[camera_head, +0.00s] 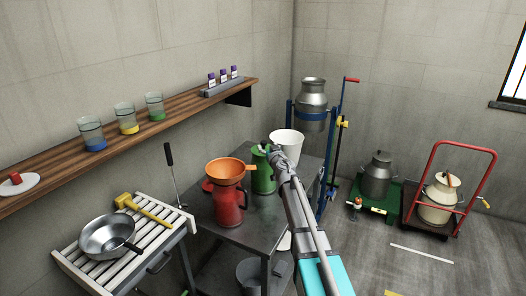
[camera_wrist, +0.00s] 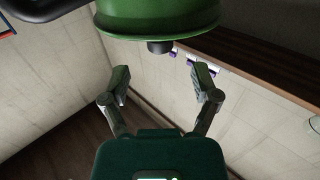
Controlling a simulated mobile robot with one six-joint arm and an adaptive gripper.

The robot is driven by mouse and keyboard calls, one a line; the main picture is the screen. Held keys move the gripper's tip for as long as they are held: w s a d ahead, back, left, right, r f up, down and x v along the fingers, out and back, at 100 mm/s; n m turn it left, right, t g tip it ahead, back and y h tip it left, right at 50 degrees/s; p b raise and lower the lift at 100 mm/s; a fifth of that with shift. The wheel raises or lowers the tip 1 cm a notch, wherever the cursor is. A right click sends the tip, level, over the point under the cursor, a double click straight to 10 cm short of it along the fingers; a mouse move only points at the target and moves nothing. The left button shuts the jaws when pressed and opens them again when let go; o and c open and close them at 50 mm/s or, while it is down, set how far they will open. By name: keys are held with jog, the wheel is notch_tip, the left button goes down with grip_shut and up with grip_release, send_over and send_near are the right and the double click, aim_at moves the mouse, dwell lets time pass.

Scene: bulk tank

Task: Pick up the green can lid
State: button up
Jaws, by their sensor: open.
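The green can (camera_head: 263,178) stands on the dark metal table behind the red can, its top partly hidden by the end of my arm. In the wrist view the green lid (camera_wrist: 160,22) fills the top middle, with a short dark knob (camera_wrist: 160,46) pointing toward my gripper. My gripper (camera_wrist: 162,76) is open and empty, its two fingers spread on either side of the knob's line and apart from it. In the head view my gripper (camera_head: 271,150) is small, beside the top of the green can.
A red can (camera_head: 229,206) with an orange funnel (camera_head: 228,171) stands close at left on the metal table (camera_head: 247,232). A white bucket (camera_head: 287,140) stands close behind at right. The wooden shelf (camera_head: 180,110) with jars runs along the wall. A blue-framed stand holds a metal can (camera_head: 312,96).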

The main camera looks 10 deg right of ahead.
aim_at(265, 143)
jog(key=shift+w+a+f, duration=0.1)
jog(key=shift+w+a, duration=0.1)
jog(key=shift+w, duration=1.1)
jog(key=shift+w+a, duration=0.2)
jog(key=shift+w, duration=1.1)
grip_shut()
